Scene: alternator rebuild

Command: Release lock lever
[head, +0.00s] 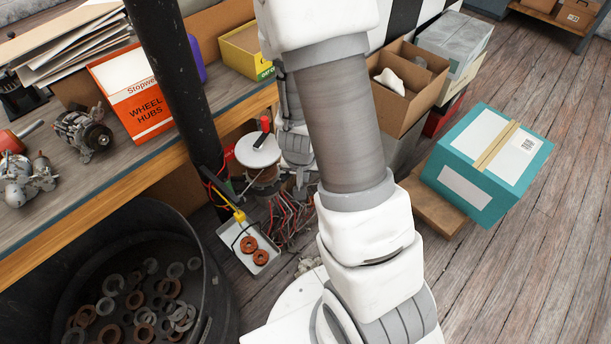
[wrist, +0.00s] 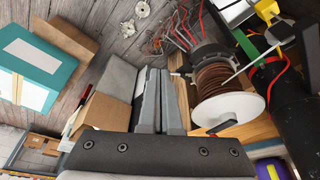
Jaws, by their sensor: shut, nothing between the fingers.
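A coil winder with a white disc (head: 258,150) stands beside the bench, partly behind my arm. A small red-tipped lever (head: 265,124) rises near the disc's far edge; I take it to be the lock lever. In the wrist view the white disc (wrist: 232,108) is to the right of my fingers, with a brown wire coil (wrist: 218,80) behind it. A short dark piece lies at the disc's lower edge; I cannot tell if it is the lever. My gripper (wrist: 159,72) is shut and empty, its fingers together, apart from the disc.
A dark pole (head: 178,80) stands close left of the winder. A tray with copper rings (head: 262,257) and loose red wires (head: 290,215) are below it. An open cardboard box (head: 405,108) and a teal box (head: 487,165) are to the right.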

